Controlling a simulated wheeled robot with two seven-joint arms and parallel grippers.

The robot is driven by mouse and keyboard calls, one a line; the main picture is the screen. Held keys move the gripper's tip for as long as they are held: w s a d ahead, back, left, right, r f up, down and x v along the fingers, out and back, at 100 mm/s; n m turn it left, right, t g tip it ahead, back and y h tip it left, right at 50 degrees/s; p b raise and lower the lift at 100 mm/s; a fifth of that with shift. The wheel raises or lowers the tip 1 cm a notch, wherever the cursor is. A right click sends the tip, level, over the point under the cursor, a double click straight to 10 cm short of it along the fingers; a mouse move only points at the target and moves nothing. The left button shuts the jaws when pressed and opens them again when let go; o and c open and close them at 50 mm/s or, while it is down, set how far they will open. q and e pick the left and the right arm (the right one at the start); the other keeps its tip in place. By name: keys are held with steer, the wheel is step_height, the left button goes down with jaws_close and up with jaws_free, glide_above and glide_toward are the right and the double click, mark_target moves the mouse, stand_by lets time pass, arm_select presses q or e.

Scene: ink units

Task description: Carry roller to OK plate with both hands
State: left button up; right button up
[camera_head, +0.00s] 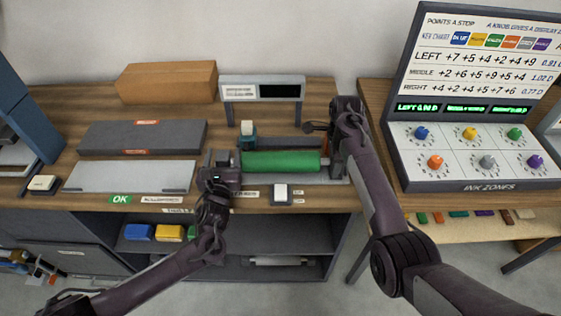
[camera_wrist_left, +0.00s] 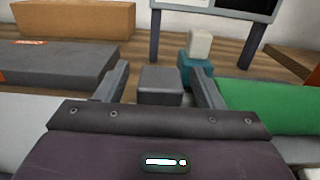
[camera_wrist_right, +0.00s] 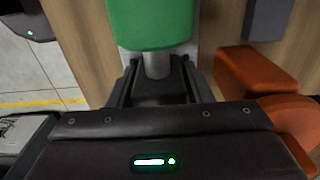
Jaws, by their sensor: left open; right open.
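The green roller (camera_head: 280,162) lies level in its grey stand on the bench, and its left part also shows in the left wrist view (camera_wrist_left: 270,105). My left gripper (camera_head: 220,160) is open at the roller's left end, with a grey block (camera_wrist_left: 160,85) between its fingers in the left wrist view. My right gripper (camera_head: 326,150) is open at the right end. In the right wrist view its fingers stand on either side of the roller's pale shaft (camera_wrist_right: 157,65), below the green body. The light grey OK plate (camera_head: 130,177) lies left, with a green OK label (camera_head: 120,199) in front.
A dark grey slab (camera_head: 142,137) lies behind the plate, and a cardboard box (camera_head: 166,82) behind that. A display stand (camera_head: 262,90) and a teal bottle (camera_head: 248,137) stand behind the roller. An orange object (camera_wrist_right: 255,75) is close to my right gripper. The ink console (camera_head: 475,110) is right.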

arm_select(q)
steer(key=c, duration=0.9)
arm_select(e)
steer(key=c, duration=0.9)
arm_select(q)
jaws_close()
arm_select(e)
jaws_close()
arm_select(q)
steer(key=shift+r, duration=0.1)
arm_select(e)
steer(key=shift+r, duration=0.15)
arm_select(q)
steer(key=shift+r, duration=0.1)
arm_select(e)
steer(key=shift+w+r, duration=0.1)
